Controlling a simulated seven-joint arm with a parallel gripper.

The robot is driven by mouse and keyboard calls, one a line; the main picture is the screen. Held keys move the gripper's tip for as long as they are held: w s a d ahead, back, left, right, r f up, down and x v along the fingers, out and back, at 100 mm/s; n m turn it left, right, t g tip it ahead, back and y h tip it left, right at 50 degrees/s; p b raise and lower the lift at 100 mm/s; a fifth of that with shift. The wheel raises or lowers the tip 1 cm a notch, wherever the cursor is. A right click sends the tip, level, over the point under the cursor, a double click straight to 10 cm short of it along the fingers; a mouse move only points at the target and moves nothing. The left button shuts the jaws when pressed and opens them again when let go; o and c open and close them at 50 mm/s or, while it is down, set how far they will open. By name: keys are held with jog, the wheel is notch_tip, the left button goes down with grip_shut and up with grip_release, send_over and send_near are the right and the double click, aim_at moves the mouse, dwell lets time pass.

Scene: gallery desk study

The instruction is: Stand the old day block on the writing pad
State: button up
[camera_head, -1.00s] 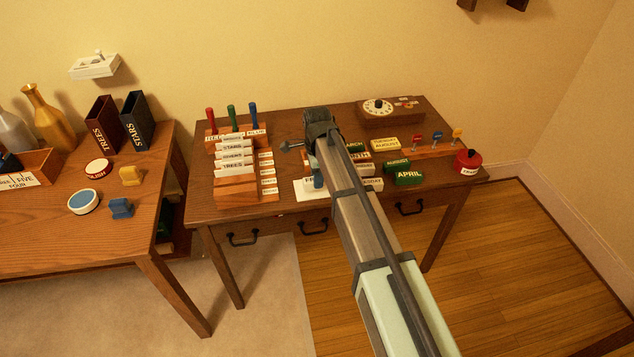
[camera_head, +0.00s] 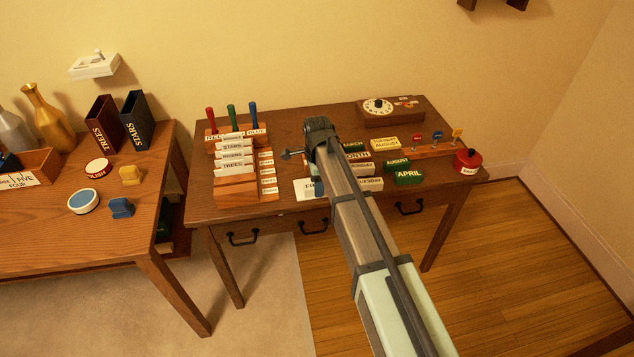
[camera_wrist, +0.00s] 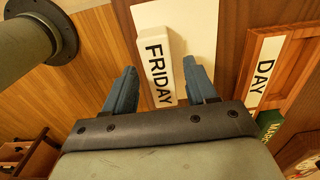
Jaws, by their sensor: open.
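A white block lettered FRIDAY (camera_wrist: 160,50) is on the white pad (camera_wrist: 201,18) in the wrist view. My gripper (camera_wrist: 160,67) is open, with one blue finger on each side of the block's lower part. The right finger is very close to the block, and the left has a wider gap. I cannot tell whether either finger touches it.
A wooden frame labelled DAY (camera_wrist: 263,66) lies right of the pad. A card rack (camera_head: 236,188) stands close on the left.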

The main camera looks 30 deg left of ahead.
jog(key=shift+r, duration=0.1)
notch_tip(320, 180, up, 12)
dwell(0.7)
